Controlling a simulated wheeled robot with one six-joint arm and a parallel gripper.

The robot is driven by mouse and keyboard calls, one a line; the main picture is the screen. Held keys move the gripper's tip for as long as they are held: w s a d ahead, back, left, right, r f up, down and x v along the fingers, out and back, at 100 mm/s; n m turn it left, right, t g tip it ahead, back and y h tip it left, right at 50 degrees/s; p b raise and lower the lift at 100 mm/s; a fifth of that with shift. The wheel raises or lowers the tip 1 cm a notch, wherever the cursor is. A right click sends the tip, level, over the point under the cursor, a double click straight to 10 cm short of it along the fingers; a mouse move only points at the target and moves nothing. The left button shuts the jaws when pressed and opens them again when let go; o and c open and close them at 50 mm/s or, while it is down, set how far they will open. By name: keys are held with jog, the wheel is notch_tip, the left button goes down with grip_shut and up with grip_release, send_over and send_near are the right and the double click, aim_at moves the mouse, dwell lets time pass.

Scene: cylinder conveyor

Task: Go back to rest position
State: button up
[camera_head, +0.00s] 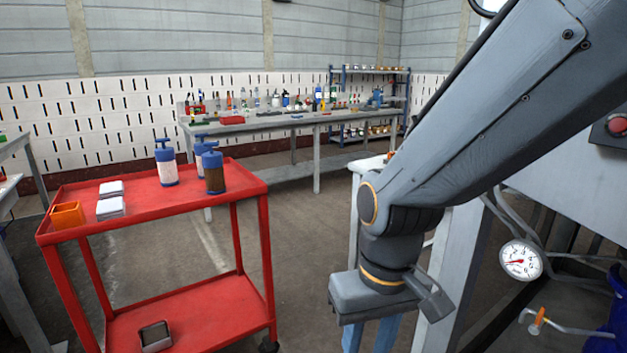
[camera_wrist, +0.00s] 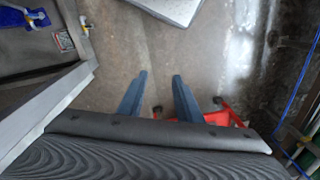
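My gripper (camera_head: 370,340) hangs pointing down at the lower middle of the head view, right of the red cart. Its blue fingers are partly cut off by the bottom edge there. My grey arm comes down from the upper right of the head view and bends at the wrist.
The red cart (camera_head: 140,227) carries blue-capped bottles (camera_head: 166,167), white stacks (camera_head: 111,208) and an orange box (camera_head: 68,215). A cluttered workbench (camera_head: 262,124) stands behind. A machine with a pressure gauge (camera_head: 521,260) is close on the right. Floor (camera_head: 300,215) between cart and arm is clear.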

jog(key=s+d+r+m+p, duration=0.2)
jog(key=d+r+m+p, duration=0.1)
jog(key=d+r+p, duration=0.8)
jog(key=shift+s+d+r+h+p, duration=0.2)
jog(key=shift+r+h+p, duration=0.2)
jog(key=shift+r+p, duration=2.05)
jog(key=shift+f+p, duration=0.8)
